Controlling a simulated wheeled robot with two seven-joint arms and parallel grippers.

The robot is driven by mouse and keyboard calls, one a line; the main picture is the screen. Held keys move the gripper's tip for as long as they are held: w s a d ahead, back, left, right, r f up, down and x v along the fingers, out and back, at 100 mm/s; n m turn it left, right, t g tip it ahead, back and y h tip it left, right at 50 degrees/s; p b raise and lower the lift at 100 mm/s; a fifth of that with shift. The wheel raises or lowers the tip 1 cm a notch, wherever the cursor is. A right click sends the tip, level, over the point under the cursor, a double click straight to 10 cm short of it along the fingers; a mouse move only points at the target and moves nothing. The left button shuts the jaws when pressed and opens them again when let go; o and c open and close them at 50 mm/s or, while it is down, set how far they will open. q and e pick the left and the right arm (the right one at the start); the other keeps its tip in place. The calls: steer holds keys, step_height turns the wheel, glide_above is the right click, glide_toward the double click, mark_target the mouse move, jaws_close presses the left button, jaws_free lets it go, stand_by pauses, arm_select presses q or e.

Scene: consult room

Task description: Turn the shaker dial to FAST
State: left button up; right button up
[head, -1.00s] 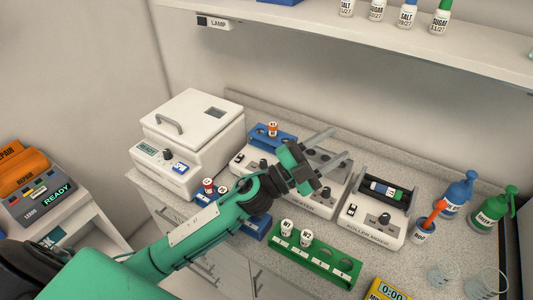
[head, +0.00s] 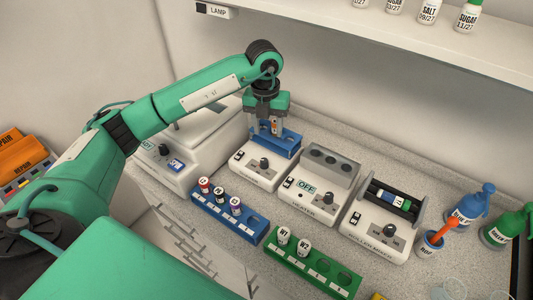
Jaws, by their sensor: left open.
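The shaker (head: 242,168) is a white box with a blue tube rack (head: 290,143) on top. An orange-marked vial (head: 274,127) stands in that rack. The shaker's small black dial (head: 264,162) is on its front panel, uncovered; its setting is too small to read. My left gripper (head: 266,137) points down over the rack, behind and above the dial. Its fingers are open, apart, with the vial showing between or just behind them; I cannot tell whether they touch it. The gripper hides part of the rack. My right gripper is not in view.
The heater (head: 326,181), with an OFF display, and the roller mixer (head: 376,226) stand to the right. A blue rack (head: 210,216) and a green rack (head: 285,263) with vials stand in front. A lidded white machine (head: 165,180) is left, partly behind my arm. A shelf runs above.

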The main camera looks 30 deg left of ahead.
mark_target(264, 160)
arm_select(q)
steer(key=shift+y, duration=0.3)
steer(key=f+p, duration=0.1)
steer(key=f, duration=0.3)
steer(key=a+f+p, duration=0.1)
steer(key=f+p, duration=0.1)
steer(key=f, duration=0.2)
steer(key=f+p, duration=0.1)
steer(key=f, duration=0.2)
steer(key=shift+a+f+p, duration=0.15)
steer(key=shift+f+p, duration=0.25)
steer(key=shift+f, duration=0.75)
steer(key=c, duration=1)
